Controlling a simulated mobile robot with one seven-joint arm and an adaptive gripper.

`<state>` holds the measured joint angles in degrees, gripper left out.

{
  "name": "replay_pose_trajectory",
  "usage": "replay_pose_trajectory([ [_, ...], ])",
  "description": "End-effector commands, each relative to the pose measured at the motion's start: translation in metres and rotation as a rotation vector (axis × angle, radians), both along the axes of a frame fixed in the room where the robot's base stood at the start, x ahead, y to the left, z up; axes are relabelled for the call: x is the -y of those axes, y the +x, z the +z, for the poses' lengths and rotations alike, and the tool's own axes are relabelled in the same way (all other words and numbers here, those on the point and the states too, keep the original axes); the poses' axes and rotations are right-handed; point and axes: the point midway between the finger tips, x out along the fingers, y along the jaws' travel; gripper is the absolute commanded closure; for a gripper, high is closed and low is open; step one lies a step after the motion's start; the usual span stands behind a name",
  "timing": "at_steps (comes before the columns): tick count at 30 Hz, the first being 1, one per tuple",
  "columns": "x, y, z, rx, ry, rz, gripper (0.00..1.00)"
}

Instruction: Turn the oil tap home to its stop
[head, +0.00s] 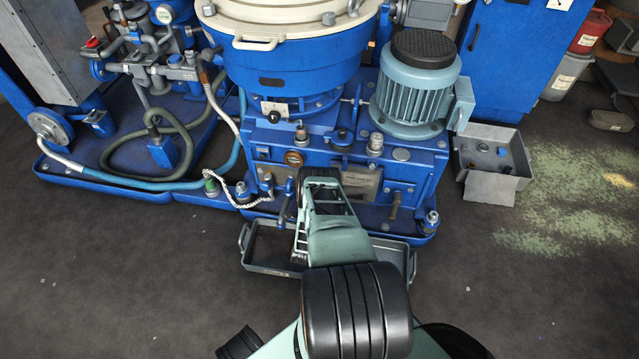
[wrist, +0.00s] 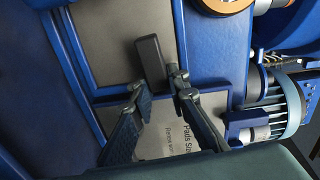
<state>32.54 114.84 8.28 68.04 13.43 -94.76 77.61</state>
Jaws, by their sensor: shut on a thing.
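The oil tap shows in the wrist view as a dark grey bar-shaped handle (wrist: 149,60), standing in front of a grey plate on the blue housing. It lies tilted in that picture. My gripper (wrist: 157,84) has one finger on either side of the handle's near end and is shut on it. In the head view my gripper (head: 318,178) reaches the front of the blue housing, and its body hides most of the tap there. The tap's root and its stop cannot be made out.
A label plate (head: 358,181) and a brass-rimmed sight glass (head: 293,158) are close by on the housing. A grey drip tray (head: 270,268) lies below my arm. The ribbed motor (head: 417,92) stands above right. Open floor lies in front.

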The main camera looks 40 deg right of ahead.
Motion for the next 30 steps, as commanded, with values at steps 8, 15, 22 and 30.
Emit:
replay_pose_trajectory([
  [8, 0.0001, 0.0006, -0.0023, 0.073, 0.062, 0.001, 1.0],
  [15, 0.0002, 0.001, -0.0026, 0.091, 0.077, 0.002, 1.0],
  [22, 0.0001, 0.0012, -0.0026, 0.091, 0.077, 0.002, 1.0],
  [30, 0.0, 0.0008, -0.0027, 0.09, 0.077, 0.001, 0.67],
])
